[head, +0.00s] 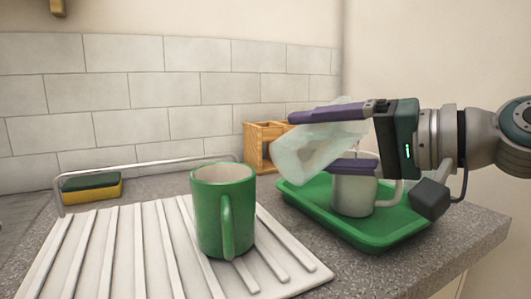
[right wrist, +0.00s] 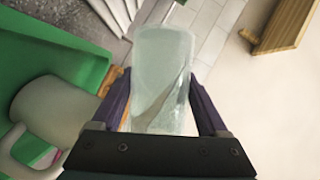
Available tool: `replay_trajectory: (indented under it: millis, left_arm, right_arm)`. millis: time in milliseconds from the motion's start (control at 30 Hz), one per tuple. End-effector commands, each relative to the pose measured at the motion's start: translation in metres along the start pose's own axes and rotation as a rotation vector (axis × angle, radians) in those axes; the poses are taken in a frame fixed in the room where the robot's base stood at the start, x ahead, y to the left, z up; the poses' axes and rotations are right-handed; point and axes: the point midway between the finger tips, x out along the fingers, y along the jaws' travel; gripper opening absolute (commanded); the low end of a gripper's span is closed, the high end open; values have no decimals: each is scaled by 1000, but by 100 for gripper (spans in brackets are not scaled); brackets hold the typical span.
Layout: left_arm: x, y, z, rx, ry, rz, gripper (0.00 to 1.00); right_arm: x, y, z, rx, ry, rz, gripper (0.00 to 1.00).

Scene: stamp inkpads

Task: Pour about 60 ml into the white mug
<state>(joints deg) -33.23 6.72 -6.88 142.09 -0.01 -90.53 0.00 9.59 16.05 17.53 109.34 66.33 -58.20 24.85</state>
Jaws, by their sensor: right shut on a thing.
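My right gripper (head: 311,142) is shut on a translucent pale glass (head: 305,150), one finger above it and one below. The glass is held strongly tilted, its lower end toward the left. In the right wrist view the glass (right wrist: 160,75) sits between both fingers, with a slanting line inside that may be liquid. The white mug (head: 353,196) stands upright on a green tray (head: 390,236), just below the gripper, its handle to the right. Its rim is partly hidden by the lower finger. The mug also shows in the right wrist view (right wrist: 58,108). No stream is visible.
A green mug (head: 208,215) stands on the white ribbed drainboard (head: 75,255), left of the tray. A wooden box (head: 256,148) stands behind. A yellow and green sponge (head: 92,188) lies at the left behind a metal rail (head: 150,166). The counter's front right edge is bare.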

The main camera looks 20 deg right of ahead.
Motion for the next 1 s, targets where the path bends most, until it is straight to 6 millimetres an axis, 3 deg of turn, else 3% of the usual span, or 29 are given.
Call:
replay_trajectory:
  millis: [367, 467, 500, 567, 700, 867, 1000]
  left_arm:
    - [0, -2, 0, 7, -1, -5, 50]
    - [-7, -2, -2, 7, -1, -6, 50]
    - [-26, -3, -8, 7, -4, -5, 50]
    - [-40, -3, -12, 7, -4, -5, 50]
    - [-39, -3, -13, 6, 4, -5, 50]
    - [-55, -3, -18, 4, -1, -3, 50]
    - [-47, -2, -15, 0, 1, 0, 50]
  right_arm:
    - [0, -3, -1, 20, 1, -12, 0]
    - [1, 11, 4, -167, -9, 76, 0]
    - [-2, 1, -3, -270, -7, 118, 0]
    - [-2, -3, -6, -358, -5, 153, 0]
    - [-1, 3, -3, -397, -1, 169, 0]
    - [-2, -6, -6, -461, -4, 196, 0]
    - [4, 12, 7, -522, -4, 222, 0]
